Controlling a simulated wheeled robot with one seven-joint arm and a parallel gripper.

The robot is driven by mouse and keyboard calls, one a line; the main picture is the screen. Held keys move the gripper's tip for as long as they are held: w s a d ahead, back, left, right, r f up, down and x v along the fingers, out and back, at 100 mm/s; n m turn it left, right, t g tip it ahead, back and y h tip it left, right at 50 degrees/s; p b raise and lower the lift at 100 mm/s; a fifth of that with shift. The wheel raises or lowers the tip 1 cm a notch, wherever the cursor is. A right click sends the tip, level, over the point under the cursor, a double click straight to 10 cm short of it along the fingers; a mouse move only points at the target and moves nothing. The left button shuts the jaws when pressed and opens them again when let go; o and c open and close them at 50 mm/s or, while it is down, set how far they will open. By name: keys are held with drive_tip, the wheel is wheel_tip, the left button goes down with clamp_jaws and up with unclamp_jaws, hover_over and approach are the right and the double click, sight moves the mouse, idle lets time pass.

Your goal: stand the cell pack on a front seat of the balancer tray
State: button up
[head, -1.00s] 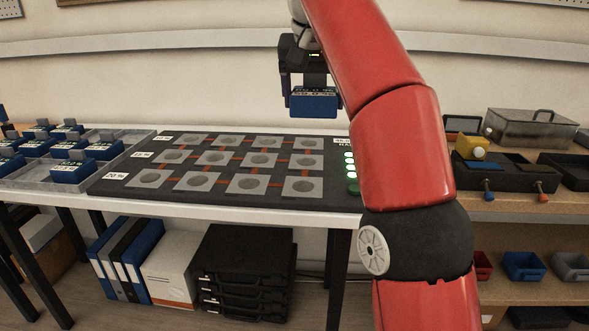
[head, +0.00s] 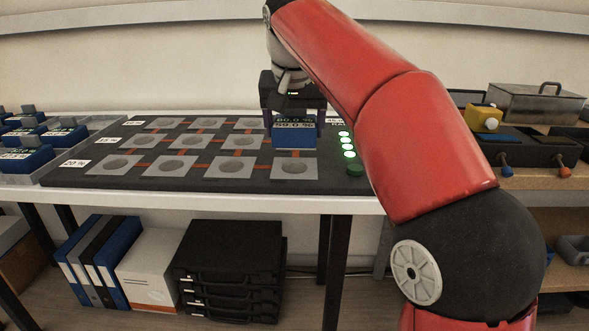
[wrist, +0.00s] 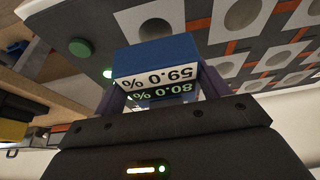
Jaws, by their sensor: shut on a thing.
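The blue cell pack (head: 295,138) is between the fingers of my gripper (head: 294,118), which is shut on it. It looks upright, with "80.0 %" on its top display and a "59.0 %" label on its front. The pack also shows in the wrist view (wrist: 155,58). The dark balancer tray (head: 200,184) has rows of grey seats. The pack is over the right end of the tray, behind the empty front right seat (head: 294,168) in the picture, hiding the seat behind it. I cannot tell its height. The other front seats (head: 230,168) are empty.
A row of lit green lights (head: 346,144) and a green button (head: 355,170) line the tray's right edge, close to my arm. A grey bin with several blue packs (head: 28,158) is at the left. A yellow block (head: 482,117) sits on the right bench.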

sight(294, 127)
drive_tip(key=shift+f+b, duration=0.85)
drive_tip(key=shift+f, duration=2.05)
drive_tip(key=shift+f, duration=0.1)
drive_tip(key=o, duration=1.1)
drive_tip(key=p+v, duration=0.3)
drive_tip(key=v, duration=0.8)
drive_tip(key=shift+s+r+p, duration=0.1)
drive_tip(key=shift+r+p, duration=0.25)
drive_tip(key=shift+p, duration=0.05)
drive_tip(key=shift+s+r, duration=0.15)
drive_tip(key=shift+r, duration=0.05)
